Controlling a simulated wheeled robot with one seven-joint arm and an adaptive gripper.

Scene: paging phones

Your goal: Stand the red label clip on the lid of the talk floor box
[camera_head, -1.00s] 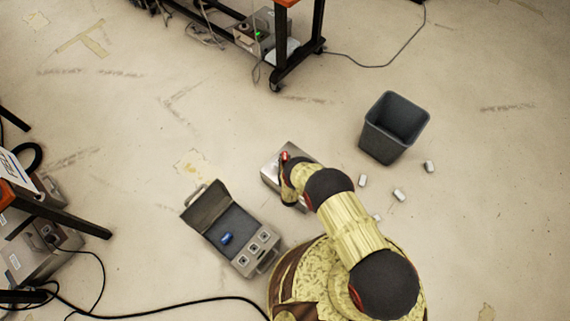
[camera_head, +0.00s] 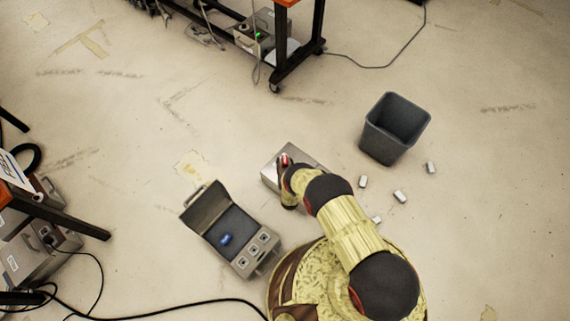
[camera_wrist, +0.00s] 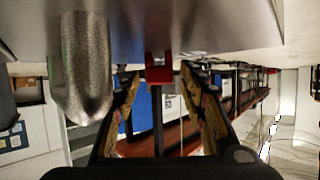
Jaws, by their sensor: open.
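The red label clip (camera_head: 285,160) stands on the lid of a closed silver floor box (camera_head: 277,152). In the wrist view the clip (camera_wrist: 158,70) meets a pale metal surface along the top and lies between my spread fingertips. My gripper (camera_wrist: 163,76) is open around the clip, with gaps visible on both sides. In the head view my wrist covers part of the box. I cannot read any label on the box.
An open case (camera_head: 207,207) with a blue piece (camera_head: 225,239) inside lies left of the closed box. A dark bin (camera_head: 391,143) and several white cylinders (camera_head: 400,196) are to the right. A grey rounded shape (camera_wrist: 85,65) hangs beside my fingers.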

